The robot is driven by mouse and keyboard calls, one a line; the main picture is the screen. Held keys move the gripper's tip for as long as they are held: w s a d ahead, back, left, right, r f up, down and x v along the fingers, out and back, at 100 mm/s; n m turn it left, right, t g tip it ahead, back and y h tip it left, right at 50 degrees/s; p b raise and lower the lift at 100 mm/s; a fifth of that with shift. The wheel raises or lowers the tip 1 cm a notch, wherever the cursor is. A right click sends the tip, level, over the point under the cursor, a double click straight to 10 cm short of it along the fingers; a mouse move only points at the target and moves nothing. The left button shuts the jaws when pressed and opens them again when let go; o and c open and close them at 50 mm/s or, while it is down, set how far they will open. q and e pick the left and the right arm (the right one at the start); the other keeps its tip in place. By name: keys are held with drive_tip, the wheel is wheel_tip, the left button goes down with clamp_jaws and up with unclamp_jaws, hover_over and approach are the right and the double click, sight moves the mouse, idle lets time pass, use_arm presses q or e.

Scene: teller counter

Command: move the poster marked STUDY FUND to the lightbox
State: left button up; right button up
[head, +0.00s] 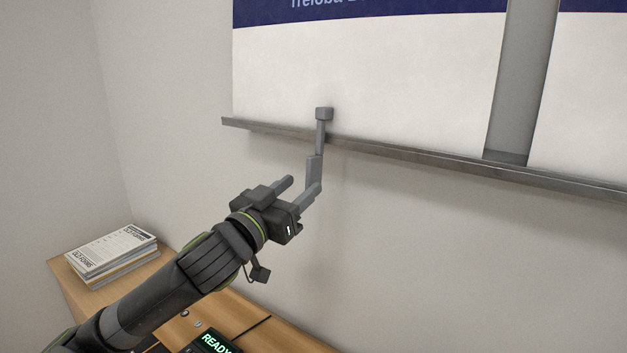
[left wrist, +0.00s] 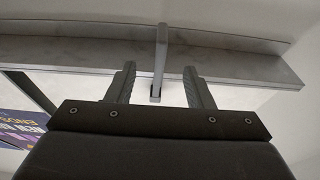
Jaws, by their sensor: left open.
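No poster marked STUDY FUND can be read, and no lightbox can be made out. A large white poster with a dark blue band (head: 365,75) stands at the wall ledge; its heading is cut off by the frame top. A grey upright handle (head: 320,135) rises in front of its lower edge. My left gripper (head: 303,184) is open below the ledge, at the handle's lower end. In the left wrist view the handle (left wrist: 161,45) shows between the two open fingers (left wrist: 158,72); contact cannot be told. My right gripper is out of view.
A metal ledge (head: 420,162) runs along the wall. A second white poster (head: 590,100) stands at the right. A wooden counter (head: 75,282) below carries stacked papers (head: 113,250) and a READY display (head: 215,342). A purple printed panel (left wrist: 18,130) shows in the left wrist view.

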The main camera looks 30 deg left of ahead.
sight(307, 168)
use_arm(q)
drive_tip(key=shift+w+r, duration=0.2)
drive_tip(key=shift+w, duration=0.3)
drive_tip(key=shift+p+x, duration=0.6)
drive_tip(key=shift+x, duration=1.45)
drive_tip(key=shift+d+f, duration=0.1)
drive_tip(key=shift+c, duration=0.5)
clamp_jaws()
drive_tip(key=shift+r+p, duration=1.15)
drive_tip(key=shift+p, duration=0.05)
